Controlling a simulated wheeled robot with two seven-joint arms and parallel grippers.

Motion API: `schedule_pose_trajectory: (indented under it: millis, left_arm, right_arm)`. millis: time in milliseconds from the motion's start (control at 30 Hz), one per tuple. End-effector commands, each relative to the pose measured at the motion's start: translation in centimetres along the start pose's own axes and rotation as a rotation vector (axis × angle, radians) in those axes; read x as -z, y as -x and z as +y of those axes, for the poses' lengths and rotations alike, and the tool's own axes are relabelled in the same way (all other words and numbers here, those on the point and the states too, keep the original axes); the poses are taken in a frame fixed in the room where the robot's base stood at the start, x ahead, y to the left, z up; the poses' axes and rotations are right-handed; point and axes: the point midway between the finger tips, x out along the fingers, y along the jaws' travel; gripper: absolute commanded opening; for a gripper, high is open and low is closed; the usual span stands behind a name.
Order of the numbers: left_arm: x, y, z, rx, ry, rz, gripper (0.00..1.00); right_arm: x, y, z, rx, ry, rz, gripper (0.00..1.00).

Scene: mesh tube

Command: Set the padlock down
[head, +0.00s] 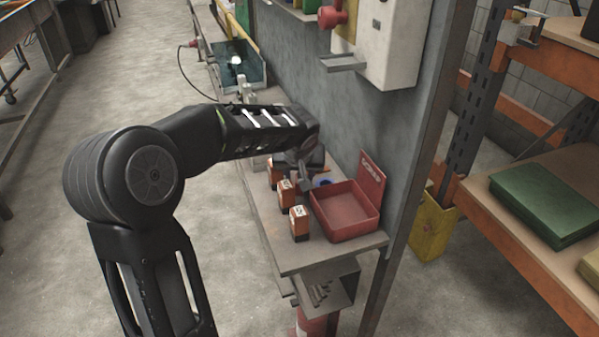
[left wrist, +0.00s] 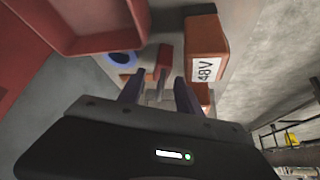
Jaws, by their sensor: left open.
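My left gripper (head: 306,182) reaches over the shelf in the head view, fingers pointing down behind the red box. In the left wrist view its two fingers (left wrist: 158,88) are apart. A small red piece with grey metal below it, which looks like the padlock (left wrist: 163,60), shows between and beyond the fingertips. It seems to lie on the shelf; I cannot tell whether a finger touches it. In the head view I cannot make it out behind the gripper.
An open red box (head: 345,212) with a raised lid stands on the narrow shelf (head: 305,255) against a grey panel. Several orange labelled blocks (head: 299,222) line its left edge, one close in the left wrist view (left wrist: 207,50). A blue ring (head: 322,182) lies behind the box.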

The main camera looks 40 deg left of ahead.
Motion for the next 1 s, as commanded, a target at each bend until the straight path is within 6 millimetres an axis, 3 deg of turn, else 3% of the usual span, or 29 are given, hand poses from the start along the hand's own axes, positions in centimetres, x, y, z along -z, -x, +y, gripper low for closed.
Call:
schedule_pose_trajectory:
  millis: [167,600,800,1000]
  left_arm:
    - [0.2,1.8,0.0,0.0,0.0,0.004,0.41]
    - [0.2,10.4,0.0,-0.001,0.0,0.004,0.41]
    - [0.1,12.1,0.0,0.0,-0.001,0.001,0.41]
    - [0.1,12.2,0.0,0.0,0.0,0.0,0.41]
  right_arm:
    - [0.0,0.2,-0.1,0.0,0.0,0.0,0.0]
    - [0.0,0.4,-0.2,0.0,0.0,0.0,0.0]
    - [0.0,0.5,-0.2,0.0,0.0,0.0,0.0]
    - [0.0,0.5,-0.2,0.0,0.0,0.0,0.0]
